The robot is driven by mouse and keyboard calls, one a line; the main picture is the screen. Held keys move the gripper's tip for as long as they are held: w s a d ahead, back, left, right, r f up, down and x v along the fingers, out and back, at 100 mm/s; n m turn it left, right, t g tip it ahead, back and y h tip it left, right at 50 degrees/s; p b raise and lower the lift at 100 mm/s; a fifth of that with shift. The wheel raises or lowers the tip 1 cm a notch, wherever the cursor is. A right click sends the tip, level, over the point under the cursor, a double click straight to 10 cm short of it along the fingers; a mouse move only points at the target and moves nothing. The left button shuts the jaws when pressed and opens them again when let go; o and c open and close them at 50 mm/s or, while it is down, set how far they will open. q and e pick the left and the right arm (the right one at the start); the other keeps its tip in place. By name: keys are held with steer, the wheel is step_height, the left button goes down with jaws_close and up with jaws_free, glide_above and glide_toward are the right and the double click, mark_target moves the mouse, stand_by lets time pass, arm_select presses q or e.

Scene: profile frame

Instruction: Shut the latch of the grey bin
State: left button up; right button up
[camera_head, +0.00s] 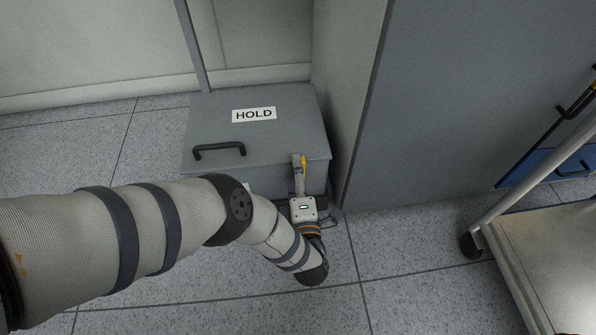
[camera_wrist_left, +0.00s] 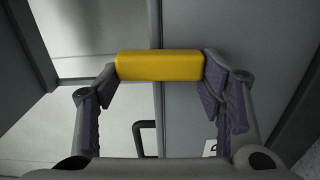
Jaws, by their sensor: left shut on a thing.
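The grey bin (camera_head: 257,125) stands on the floor against the wall, its lid down, with a HOLD label and a black handle on top. Its yellow latch (camera_head: 304,163) is a small strip at the bin's front right edge. My left gripper (camera_head: 299,172) reaches this edge from the front. In the left wrist view the yellow latch piece (camera_wrist_left: 160,66) spans the gap between my left gripper's (camera_wrist_left: 160,80) two purple-padded fingers, which are shut on it. My own wrist hides part of the bin's front, and I cannot tell the latch's exact angle. My right gripper is not seen.
A tall grey cabinet (camera_head: 450,90) stands close on the bin's right. A cart (camera_head: 545,250) with a black wheel is at the right edge. The tiled floor (camera_head: 400,285) in front is clear. The bin's black handle (camera_wrist_left: 144,138) shows low in the left wrist view.

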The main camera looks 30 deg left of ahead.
arm_select(q)
steer(key=o, duration=1.1)
steer(key=shift+o, duration=0.2)
steer(key=v, duration=0.7)
steer(key=shift+s+d, duration=0.15)
steer(key=shift+s, duration=0.1)
steer(key=shift+f, duration=0.1)
